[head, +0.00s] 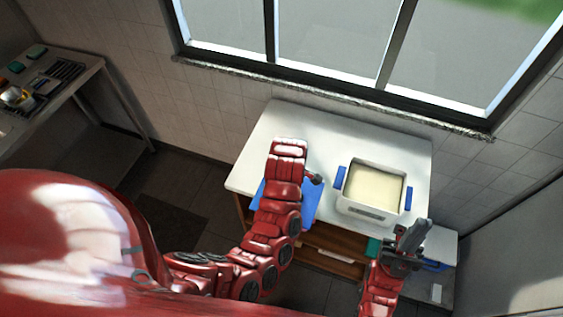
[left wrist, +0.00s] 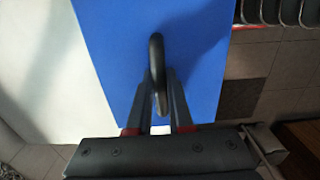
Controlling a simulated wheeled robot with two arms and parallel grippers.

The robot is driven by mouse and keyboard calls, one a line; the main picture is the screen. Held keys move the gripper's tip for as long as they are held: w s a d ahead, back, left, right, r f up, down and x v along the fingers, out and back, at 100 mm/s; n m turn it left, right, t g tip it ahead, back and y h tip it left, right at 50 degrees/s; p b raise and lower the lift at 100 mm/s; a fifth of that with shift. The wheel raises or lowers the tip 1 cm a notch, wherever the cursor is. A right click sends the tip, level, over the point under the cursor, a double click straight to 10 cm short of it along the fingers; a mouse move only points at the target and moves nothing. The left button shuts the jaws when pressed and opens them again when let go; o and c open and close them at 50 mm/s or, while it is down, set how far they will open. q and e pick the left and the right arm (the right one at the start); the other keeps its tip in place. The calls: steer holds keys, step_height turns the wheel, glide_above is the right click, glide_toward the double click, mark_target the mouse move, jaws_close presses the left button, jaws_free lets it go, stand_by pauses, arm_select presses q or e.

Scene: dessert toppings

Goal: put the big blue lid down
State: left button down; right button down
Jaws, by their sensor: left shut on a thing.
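The big blue lid (left wrist: 110,45) fills the middle of the left wrist view, with a dark loop handle (left wrist: 157,62) on top. My left gripper (left wrist: 162,100) is shut on that handle. In the head view the lid (head: 311,205) shows on both sides of my red left arm, which hides its middle and the left gripper. It spans the front edge of the white counter (head: 270,130); whether it touches the counter cannot be told. My right gripper (head: 414,236) is at the counter's right front, apart from the lid; its jaw gap is unclear.
A white container (head: 368,211) with blue side clips and pale cream filling stands on the counter, right of the lid. The counter's back left is clear. A small teal thing (head: 374,247) is beside my right gripper. A side table (head: 60,95) with several items stands far left.

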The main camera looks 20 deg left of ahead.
arm_select(q)
steer(key=w+a+b, duration=0.1)
steer(key=w, duration=0.1)
steer(key=w+a+f+b, duration=0.1)
steer(key=w+b, duration=0.1)
steer(key=w, duration=0.1)
steer(key=w+a+f+b, duration=0.1)
steer(key=w+b, duration=0.1)
steer(key=shift+w+a, duration=0.3)
steer(key=shift+a, duration=0.1)
steer(key=w+b, duration=0.1)
steer(key=w+a+b, duration=0.1)
steer(key=w+b, duration=0.1)
steer(key=w+a+b, duration=0.1)
steer(key=b, duration=0.1)
steer(key=shift+w+f, duration=0.15)
steer(key=shift+f, duration=0.05)
steer(key=shift+w+a+r+p, duration=0.35)
steer(key=shift+w+r+p, duration=0.1)
steer(key=shift+w+p, duration=0.25)
steer(key=shift+w+a, duration=0.2)
steer(key=shift+w, duration=0.1)
step_height(320, 180, down, 3)
steer(key=shift+r+p, duration=0.15)
steer(key=shift+p, duration=0.9)
steer(key=shift+f, duration=0.4)
steer(key=shift+f, duration=0.1)
